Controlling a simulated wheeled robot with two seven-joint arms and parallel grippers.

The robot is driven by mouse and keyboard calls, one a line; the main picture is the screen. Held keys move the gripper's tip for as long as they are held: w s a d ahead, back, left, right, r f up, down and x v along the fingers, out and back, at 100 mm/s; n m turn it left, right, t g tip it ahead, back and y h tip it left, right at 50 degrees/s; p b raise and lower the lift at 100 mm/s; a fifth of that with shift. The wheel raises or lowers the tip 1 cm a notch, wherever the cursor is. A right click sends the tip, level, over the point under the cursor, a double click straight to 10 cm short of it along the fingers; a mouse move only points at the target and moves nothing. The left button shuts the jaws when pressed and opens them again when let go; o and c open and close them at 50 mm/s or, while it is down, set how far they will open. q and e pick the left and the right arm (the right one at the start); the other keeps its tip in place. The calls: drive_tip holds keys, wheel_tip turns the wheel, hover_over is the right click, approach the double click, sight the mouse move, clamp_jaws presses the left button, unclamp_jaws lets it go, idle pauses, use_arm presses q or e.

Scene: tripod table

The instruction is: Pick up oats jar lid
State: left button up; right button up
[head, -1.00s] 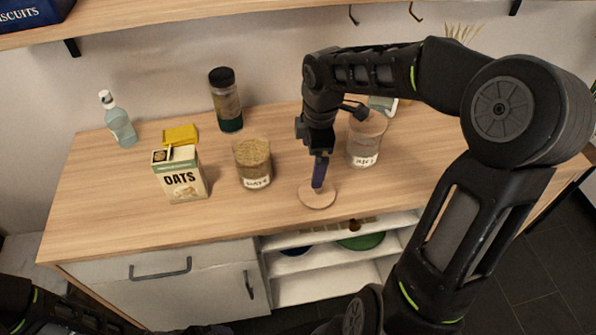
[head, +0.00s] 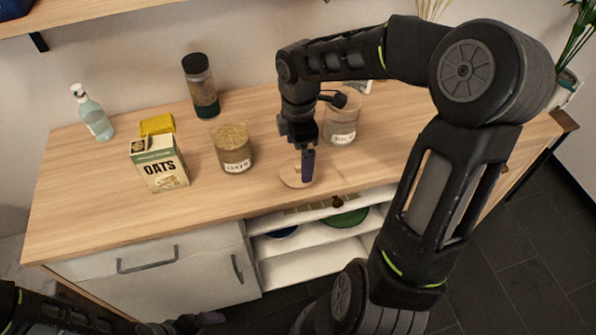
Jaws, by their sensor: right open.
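The oats jar lid, a round light-wood disc (head: 288,174), lies flat near the front edge of the counter. The open glass oats jar (head: 232,150), filled with oats and labelled, stands to its left. My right gripper (head: 307,168) points down at the lid, with its dark fingers covering the lid's right part. It is open, but the gap between the fingers is hard to see, and I cannot tell whether they touch the lid. My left gripper (head: 198,322) shows only partly at the bottom edge, dark and unclear.
A rice jar (head: 341,122) stands close behind my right gripper. The wooden counter (head: 85,190) is clear at front left.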

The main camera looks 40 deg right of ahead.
sight(298, 165)
drive_tip(key=shift+w+a+f+p, duration=0.1)
drive_tip(key=shift+f+p, duration=0.2)
drive_tip(key=shift+f, duration=2.35)
drive_tip(key=shift+c, duration=0.6)
drive_tip(key=c, duration=1.1)
drive_tip(key=shift+r, duration=0.15)
drive_tip(key=shift+c, duration=0.2)
wheel_tip(298, 165, up, 10)
drive_tip(key=shift+f, duration=0.1)
